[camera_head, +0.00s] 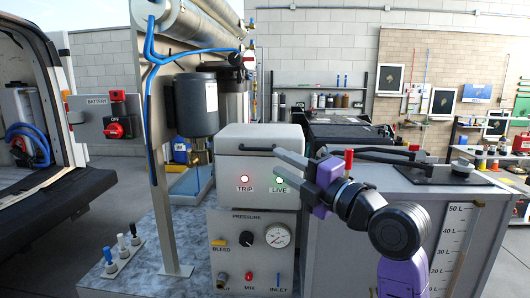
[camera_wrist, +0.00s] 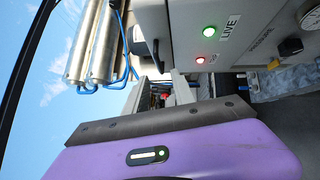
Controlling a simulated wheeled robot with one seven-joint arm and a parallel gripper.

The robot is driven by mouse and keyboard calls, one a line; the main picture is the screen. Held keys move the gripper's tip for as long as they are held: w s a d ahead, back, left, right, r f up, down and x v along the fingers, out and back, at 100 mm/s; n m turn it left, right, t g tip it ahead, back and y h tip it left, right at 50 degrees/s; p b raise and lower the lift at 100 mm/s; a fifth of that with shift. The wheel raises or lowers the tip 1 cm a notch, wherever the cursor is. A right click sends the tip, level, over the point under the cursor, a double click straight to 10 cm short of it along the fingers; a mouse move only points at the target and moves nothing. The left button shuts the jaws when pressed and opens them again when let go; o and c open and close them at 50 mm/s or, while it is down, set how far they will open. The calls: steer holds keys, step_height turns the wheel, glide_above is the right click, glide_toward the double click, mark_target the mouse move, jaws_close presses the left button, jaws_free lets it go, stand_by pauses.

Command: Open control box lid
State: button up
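The control box (camera_head: 258,184) is a light grey box with a red TRIP light and a green LIVE light on its front. Its lid (camera_head: 265,134) looks closed, with a dark handle (camera_head: 255,149) across its front. My gripper (camera_head: 282,156) is just in front of the lid's right side, its fingertips near the handle's right end. In the wrist view, my gripper (camera_wrist: 160,82) has its two fingers apart with nothing between them. The box front (camera_wrist: 225,50) and the dark handle (camera_wrist: 153,54) show ahead of the fingertips. Whether a finger touches the handle cannot be told.
A pressure panel (camera_head: 240,256) with gauge and knobs is below the box. A dark filter housing (camera_head: 197,105) and a post (camera_head: 155,150) stand to the left. A grey tank (camera_head: 335,245) with a black handle on top stands to the right, close under my arm.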

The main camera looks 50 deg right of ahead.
mark_target(258, 150)
steer(key=w, duration=0.2)
steer(key=w+p, duration=0.1)
steer(key=w, duration=0.2)
steer(key=w+r+p, duration=0.1)
steer(key=w, duration=0.1)
steer(key=shift+w+d+r, duration=0.1)
steer(key=shift+w+d, duration=0.2)
steer(key=shift+d, duration=0.05)
jaws_close()
stand_by(1.1)
